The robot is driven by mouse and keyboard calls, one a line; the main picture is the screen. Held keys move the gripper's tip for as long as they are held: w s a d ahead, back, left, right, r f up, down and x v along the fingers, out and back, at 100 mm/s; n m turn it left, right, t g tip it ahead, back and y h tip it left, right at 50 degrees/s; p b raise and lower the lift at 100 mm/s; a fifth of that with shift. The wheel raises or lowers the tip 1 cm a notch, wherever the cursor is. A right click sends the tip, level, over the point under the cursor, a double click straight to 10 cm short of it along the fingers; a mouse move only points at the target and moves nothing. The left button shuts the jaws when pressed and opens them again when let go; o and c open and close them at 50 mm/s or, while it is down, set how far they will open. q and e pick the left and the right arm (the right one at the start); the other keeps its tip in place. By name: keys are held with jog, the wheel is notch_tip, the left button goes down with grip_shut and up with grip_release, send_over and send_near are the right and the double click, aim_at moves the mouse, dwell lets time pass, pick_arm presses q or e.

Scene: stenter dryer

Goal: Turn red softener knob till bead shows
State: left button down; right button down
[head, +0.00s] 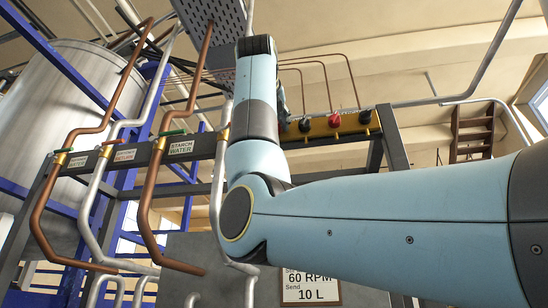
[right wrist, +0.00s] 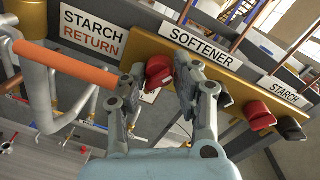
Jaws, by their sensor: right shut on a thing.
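The red softener knob (right wrist: 159,68) is on a yellow-brown plate in the right wrist view, below and left of the SOFTENER label (right wrist: 206,48). My right gripper (right wrist: 158,84) has its fingers on both sides of this knob and is shut on it. The fingers hide part of the knob. No bead can be made out. In the head view my right arm hides most of the gripper; a small part (head: 282,103) shows beside the yellow panel. My left gripper is not in view.
Another red knob (right wrist: 258,115) and a black knob (right wrist: 291,129) are near the STARCH label (right wrist: 285,90). The head view shows copper pipes (head: 150,190) and a steel tank (head: 75,100) at left.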

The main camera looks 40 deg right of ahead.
jog(key=c, duration=1)
grip_release()
jog(key=v, duration=1.2)
jog(key=shift+w+f, duration=0.1)
